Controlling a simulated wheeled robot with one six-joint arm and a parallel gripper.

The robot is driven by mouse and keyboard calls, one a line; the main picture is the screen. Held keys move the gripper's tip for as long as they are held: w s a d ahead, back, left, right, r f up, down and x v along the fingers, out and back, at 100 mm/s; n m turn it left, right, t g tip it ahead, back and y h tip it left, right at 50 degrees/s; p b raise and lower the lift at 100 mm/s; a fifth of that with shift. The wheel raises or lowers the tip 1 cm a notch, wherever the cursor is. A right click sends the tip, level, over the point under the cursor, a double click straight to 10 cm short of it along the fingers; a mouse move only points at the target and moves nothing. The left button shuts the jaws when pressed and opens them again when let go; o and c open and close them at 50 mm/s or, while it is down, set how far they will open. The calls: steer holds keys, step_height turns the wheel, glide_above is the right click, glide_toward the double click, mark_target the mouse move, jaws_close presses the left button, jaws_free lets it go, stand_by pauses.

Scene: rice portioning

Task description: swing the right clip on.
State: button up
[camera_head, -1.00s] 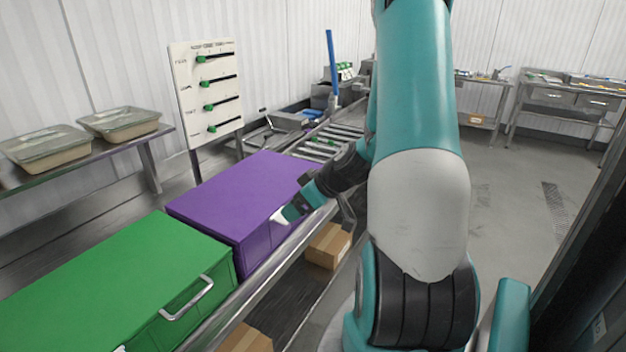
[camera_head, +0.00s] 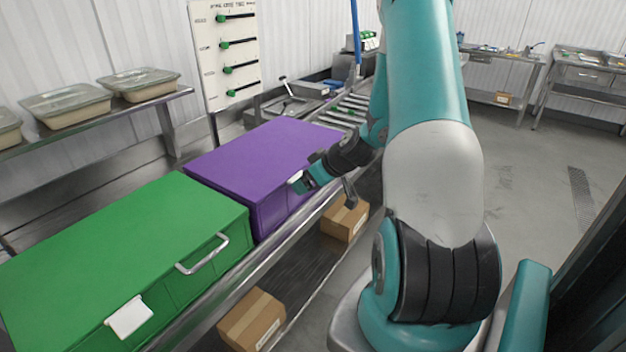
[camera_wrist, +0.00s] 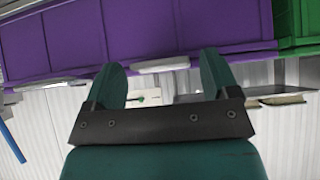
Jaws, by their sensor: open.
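The purple crate (camera_head: 262,158) stands on the steel conveyor, its lid closed flat. My gripper (camera_head: 296,184) is at the top of its front side, near the lid edge. In the wrist view my gripper (camera_wrist: 168,72) is open, one teal finger on each side. A white clip-like piece (camera_wrist: 160,65) lies between the fingers at the purple crate's edge; I cannot tell whether either finger touches it. In the head view my gripper mostly hides this piece. Whether it is latched cannot be told.
A green crate (camera_head: 120,240) stands left of the purple one, with a metal handle (camera_head: 203,254) and a white clip (camera_head: 129,317) on its front. Cardboard boxes (camera_head: 345,219) lie below the conveyor. A board with green sliders (camera_head: 226,60) stands behind. Floor at right is clear.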

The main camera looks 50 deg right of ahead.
steer(key=c, duration=0.5)
steer(key=shift+f, duration=0.1)
steer(key=shift+w+f+b, duration=0.2)
steer(key=shift+f+b, duration=0.55)
steer(key=shift+b, duration=0.35)
steer(key=shift+w+f+b, duration=0.35)
steer(key=shift+f+b, duration=0.1)
steer(key=shift+b, duration=0.15)
steer(key=shift+w+a+f+b, duration=0.15)
steer(key=shift+w+b, duration=0.15)
steer(key=shift+w, duration=0.3)
steer(key=shift+w+d+f+b, duration=0.1)
steer(key=shift+w+b, duration=0.15)
steer(key=shift+w, duration=0.3)
steer(key=shift+w+a+f+b, duration=0.15)
steer(key=shift+w+b, duration=0.2)
steer(key=shift+w, duration=0.05)
